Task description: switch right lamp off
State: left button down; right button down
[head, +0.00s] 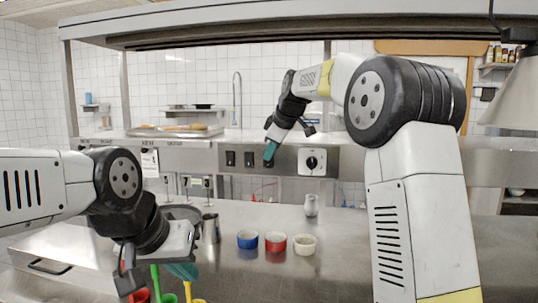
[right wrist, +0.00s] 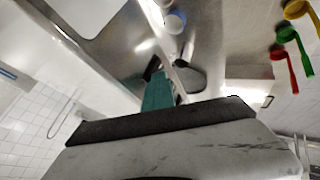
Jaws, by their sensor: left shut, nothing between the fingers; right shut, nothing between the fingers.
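Two small black switches, a left one (head: 231,158) and a right one (head: 249,159), sit side by side on the steel panel under the shelf. My right gripper (head: 269,155) is shut and empty, pointing down just right of the right switch; I cannot tell whether it touches the panel. Its teal fingers also show in the right wrist view (right wrist: 158,92). A pale conical lamp shade (head: 515,95) hangs at the right edge; whether it is lit is unclear. My left gripper (head: 182,271) is shut and empty, low over the counter at the lower left.
A white plate with a black dial (head: 312,162) is right of my right gripper. Blue (head: 247,240), red (head: 275,243) and white (head: 304,245) cups and a metal jug (head: 311,205) stand on the counter. Colourful scoops (head: 157,281) are beside my left gripper. The right counter is clear.

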jog(key=shift+r, duration=0.1)
jog(key=shift+r, duration=0.7)
